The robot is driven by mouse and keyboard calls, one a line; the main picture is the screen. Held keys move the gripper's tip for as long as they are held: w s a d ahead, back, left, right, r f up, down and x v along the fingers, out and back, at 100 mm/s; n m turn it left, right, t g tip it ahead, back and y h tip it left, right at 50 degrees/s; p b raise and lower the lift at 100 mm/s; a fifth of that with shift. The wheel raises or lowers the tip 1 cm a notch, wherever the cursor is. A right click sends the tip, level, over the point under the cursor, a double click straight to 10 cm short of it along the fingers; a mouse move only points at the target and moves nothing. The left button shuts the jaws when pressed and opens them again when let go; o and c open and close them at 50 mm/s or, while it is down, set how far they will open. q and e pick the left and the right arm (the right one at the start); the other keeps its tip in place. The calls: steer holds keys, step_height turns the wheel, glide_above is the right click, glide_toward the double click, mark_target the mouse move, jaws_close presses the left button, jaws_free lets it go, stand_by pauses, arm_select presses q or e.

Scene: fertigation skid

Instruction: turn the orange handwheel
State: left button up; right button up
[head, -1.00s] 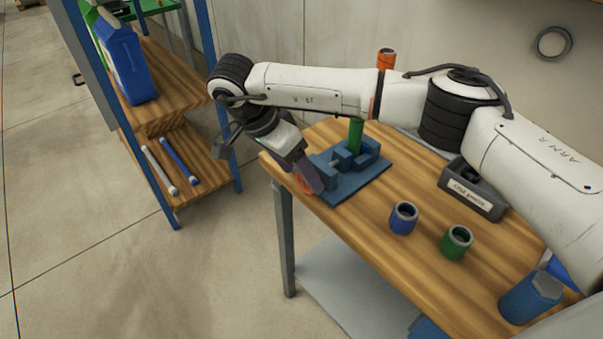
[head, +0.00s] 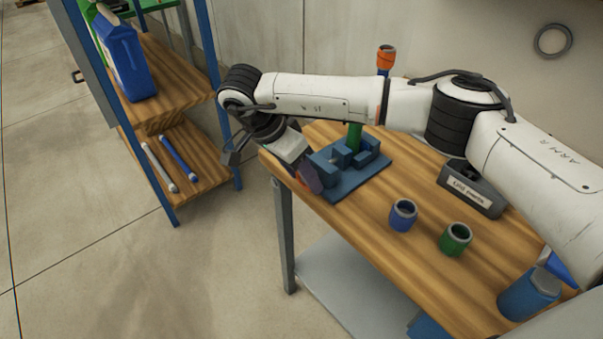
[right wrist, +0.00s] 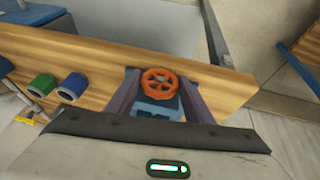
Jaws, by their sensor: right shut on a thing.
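The orange handwheel (right wrist: 160,83) sits on the end of a blue vise, which is on a blue plate (head: 355,182) at the bench's left edge. A green upright piece (head: 355,138) stands in the vise. My right gripper (head: 309,178) comes down at this edge and mostly hides the wheel in the head view. In the right wrist view my right gripper (right wrist: 158,88) has one purple-grey finger on each side of the wheel, shut on its rim. My left gripper is in neither view.
On the wooden bench (head: 345,228) stand a blue fitting (head: 403,215), a green fitting (head: 456,239), a grey labelled box (head: 472,190) and a blue container (head: 528,296). Open floor lies between.

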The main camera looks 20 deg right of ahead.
arm_select(q)
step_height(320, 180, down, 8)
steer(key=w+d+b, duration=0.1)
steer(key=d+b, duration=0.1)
steer(key=b, duration=0.9)
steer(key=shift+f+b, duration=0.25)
steer(key=shift+b, duration=0.15)
arm_select(e)
steer(key=t, duration=0.2)
steer(key=t+y, duration=0.1)
steer(key=t, duration=0.1)
steer(key=s+m+t+y, duration=0.1)
steer(key=t, duration=0.1)
steer(key=shift+d+f, duration=0.15)
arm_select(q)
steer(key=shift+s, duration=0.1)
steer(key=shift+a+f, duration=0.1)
arm_select(e)
steer(key=o, duration=1)
steer(key=shift+o, duration=0.2)
